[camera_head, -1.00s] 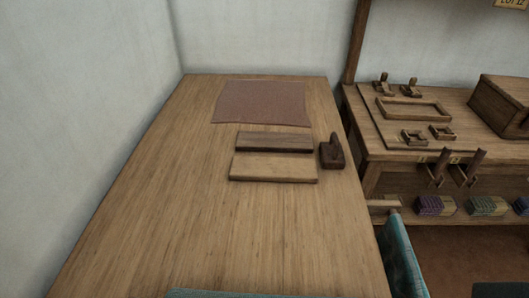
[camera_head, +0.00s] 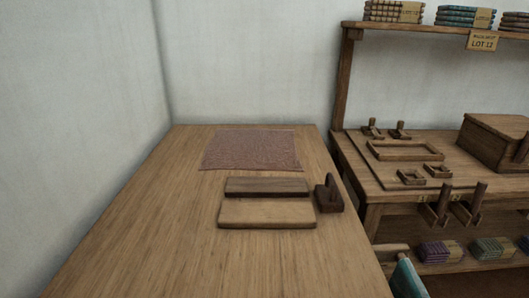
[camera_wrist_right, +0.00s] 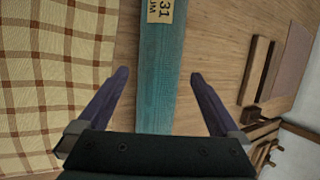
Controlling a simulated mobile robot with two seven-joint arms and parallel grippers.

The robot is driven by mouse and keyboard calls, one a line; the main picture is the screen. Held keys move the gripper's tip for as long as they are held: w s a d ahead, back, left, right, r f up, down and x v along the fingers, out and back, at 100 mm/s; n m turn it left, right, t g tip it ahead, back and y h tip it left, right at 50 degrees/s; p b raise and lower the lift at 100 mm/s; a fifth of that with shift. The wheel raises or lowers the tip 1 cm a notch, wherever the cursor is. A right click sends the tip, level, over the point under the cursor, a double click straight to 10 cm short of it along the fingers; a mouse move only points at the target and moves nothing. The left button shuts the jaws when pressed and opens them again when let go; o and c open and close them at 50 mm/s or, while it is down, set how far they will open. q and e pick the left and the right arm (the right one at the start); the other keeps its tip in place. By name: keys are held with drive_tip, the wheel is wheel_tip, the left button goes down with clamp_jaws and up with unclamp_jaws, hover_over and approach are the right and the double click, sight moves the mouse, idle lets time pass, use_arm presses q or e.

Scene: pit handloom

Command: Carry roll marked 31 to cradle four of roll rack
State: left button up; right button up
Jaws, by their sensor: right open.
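The roll marked 31 (camera_wrist_right: 162,70) is a teal roll with a tan tag, running up the middle of the right wrist view. Its tag reads 31, with letters partly cut off by the frame's top edge. My right gripper (camera_wrist_right: 158,76) is open, with one finger on each side of the roll and gaps between. I cannot tell how far the fingertips are above it. In the head view, two dark wooden brackets (camera_head: 437,210) with yellow labels stick out from the right bench's front. Whether they are cradles of the roll rack is unclear. My left gripper is not in view.
A wooden table (camera_head: 150,240) carries a reddish mat (camera_head: 250,149), two boards (camera_head: 266,212) and a dark wooden block (camera_head: 329,195). A teal piece (camera_head: 407,280) stands by its right edge. A checked cloth (camera_wrist_right: 55,80) lies left in the wrist view. The table's left is clear.

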drive_tip(key=b+x, duration=0.1)
drive_tip(key=x, duration=0.1)
drive_tip(key=d+x, duration=0.1)
drive_tip(key=x, duration=0.1)
drive_tip(key=shift+w+a+f+b, duration=0.15)
drive_tip(key=shift+w+f+b, duration=0.05)
drive_tip(key=shift+f+b, duration=0.25)
drive_tip(key=shift+w+a+f, duration=0.2)
drive_tip(key=shift+a+f, duration=0.05)
drive_tip(key=shift+f, duration=0.15)
drive_tip(key=c, duration=1)
drive_tip(key=shift+r, duration=0.1)
clamp_jaws()
